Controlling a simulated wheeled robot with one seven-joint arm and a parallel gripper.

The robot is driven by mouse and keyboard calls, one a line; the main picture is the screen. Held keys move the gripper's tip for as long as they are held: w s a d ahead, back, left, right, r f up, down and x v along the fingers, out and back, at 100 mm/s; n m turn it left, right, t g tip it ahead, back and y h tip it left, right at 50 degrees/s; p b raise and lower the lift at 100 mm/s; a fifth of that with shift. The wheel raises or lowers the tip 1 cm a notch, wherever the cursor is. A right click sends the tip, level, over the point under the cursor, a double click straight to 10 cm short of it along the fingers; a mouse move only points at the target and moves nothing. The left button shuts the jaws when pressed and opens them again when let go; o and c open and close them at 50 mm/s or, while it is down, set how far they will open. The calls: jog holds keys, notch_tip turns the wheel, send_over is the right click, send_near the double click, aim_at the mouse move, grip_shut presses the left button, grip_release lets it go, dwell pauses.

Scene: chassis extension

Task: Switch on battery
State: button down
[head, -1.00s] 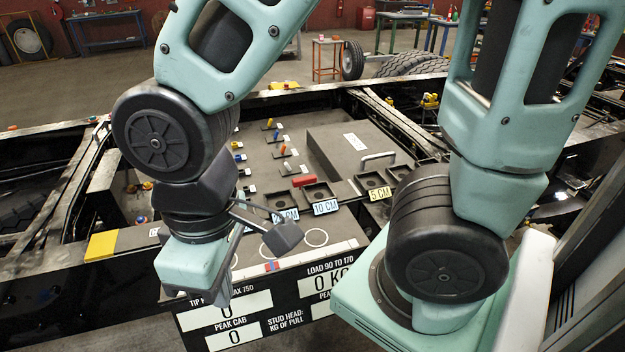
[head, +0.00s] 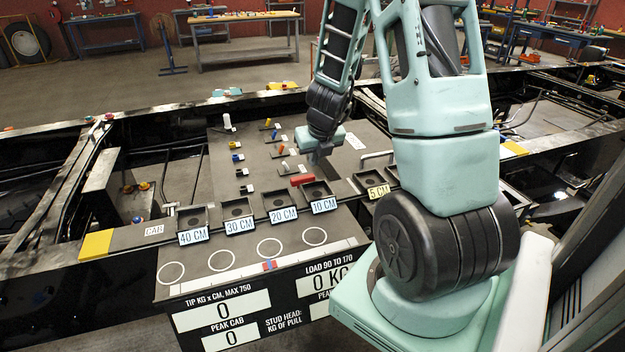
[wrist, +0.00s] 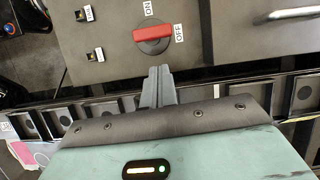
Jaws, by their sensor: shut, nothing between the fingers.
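The battery switch has a red handle (wrist: 152,35) on a dark round base (wrist: 153,46). It lies across the wrist view, with one end towards the "OFF" label (wrist: 179,33). The "ON" label (wrist: 149,8) is beyond the base, at right angles to the handle. The red handle (head: 303,180) also shows in the head view, on the grey panel. My gripper (wrist: 160,70) is shut and empty, its tips just short of the handle in the wrist view, with a gap visible. In the head view my gripper (head: 317,156) is above the panel, behind the switch.
A metal bar handle (wrist: 292,13) is at the right in the wrist view. Small plugs or toggles (wrist: 95,55) stand left of the switch. A row of square dark pockets with distance signs (head: 284,214) runs along the front. Chassis rails (head: 60,190) flank the panel.

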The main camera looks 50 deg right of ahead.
aim_at(313, 178)
jog(key=shift+s+d+m, duration=0.15)
jog(key=shift+d+m, duration=0.15)
jog(key=shift+d, duration=0.05)
jog(key=shift+f, duration=0.2)
jog(key=x, duration=0.9)
jog(key=shift+d+f+b, duration=0.1)
jog(key=shift+f+b, duration=0.2)
jog(key=shift+f, duration=0.1)
